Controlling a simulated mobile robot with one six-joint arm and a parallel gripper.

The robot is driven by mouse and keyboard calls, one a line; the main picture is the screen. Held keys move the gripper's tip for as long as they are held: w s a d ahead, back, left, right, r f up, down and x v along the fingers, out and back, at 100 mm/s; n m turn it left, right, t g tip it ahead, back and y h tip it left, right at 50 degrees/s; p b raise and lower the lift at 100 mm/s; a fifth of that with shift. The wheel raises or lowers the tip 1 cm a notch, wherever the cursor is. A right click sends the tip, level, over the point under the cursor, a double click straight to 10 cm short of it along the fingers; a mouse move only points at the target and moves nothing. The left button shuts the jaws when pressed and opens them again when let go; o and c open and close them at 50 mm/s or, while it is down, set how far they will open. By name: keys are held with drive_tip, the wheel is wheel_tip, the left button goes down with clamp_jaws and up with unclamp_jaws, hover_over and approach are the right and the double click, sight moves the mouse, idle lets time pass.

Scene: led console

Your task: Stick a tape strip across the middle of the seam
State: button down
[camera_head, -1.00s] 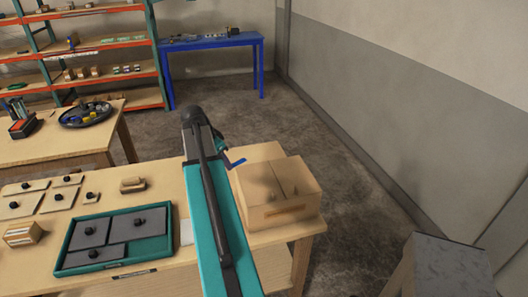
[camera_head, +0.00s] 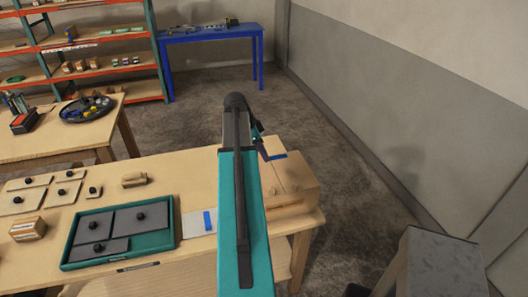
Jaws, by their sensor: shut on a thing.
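My gripper (camera_head: 259,144) is shut on a blue tape strip (camera_head: 273,156), which sticks out to the right of the jaws. The strip appears at the far edge of the cardboard box (camera_head: 297,187) in the picture; its height above the box is hard to tell. The box sits at the table's right end, and my teal arm hides its left part. A short stretch of seam (camera_head: 290,186) shows faintly on its top. Another blue tape strip (camera_head: 208,221) lies on a pale sheet (camera_head: 194,225) left of my arm.
A teal tray (camera_head: 160,242) with grey knobbed plates stands on the wooden table (camera_head: 185,185). Pale knobbed plates and small wooden blocks (camera_head: 134,180) lie around it. A side table, shelves and a blue table (camera_head: 213,37) stand farther back. A grey-topped stand (camera_head: 440,255) is at right.

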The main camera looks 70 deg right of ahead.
drive_tip(key=shift+f, duration=0.1)
drive_tip(key=b, duration=0.2)
hover_over(266, 174)
drive_tip(key=shift+w+a+f, duration=0.1)
drive_tip(key=shift+w+f, duration=0.05)
drive_tip(key=shift+f, duration=0.85)
drive_tip(key=shift+w+a+f, duration=0.15)
drive_tip(key=shift+f, duration=0.85)
drive_tip(key=shift+w+a+f, duration=0.1)
drive_tip(key=shift+w+f, duration=0.05)
drive_tip(key=shift+f, duration=0.85)
drive_tip(key=shift+f+b, duration=0.9)
drive_tip(key=shift+b, duration=0.05)
idle(0.7)
drive_tip(key=shift+a+f, duration=0.15)
drive_tip(key=shift+f, duration=0.05)
idle(1.6)
drive_tip(key=c, duration=1.5)
unclamp_jaws()
drive_tip(key=shift+c, duration=0.2)
drive_tip(key=shift+w+r, duration=0.1)
drive_tip(key=shift+r, duration=0.1)
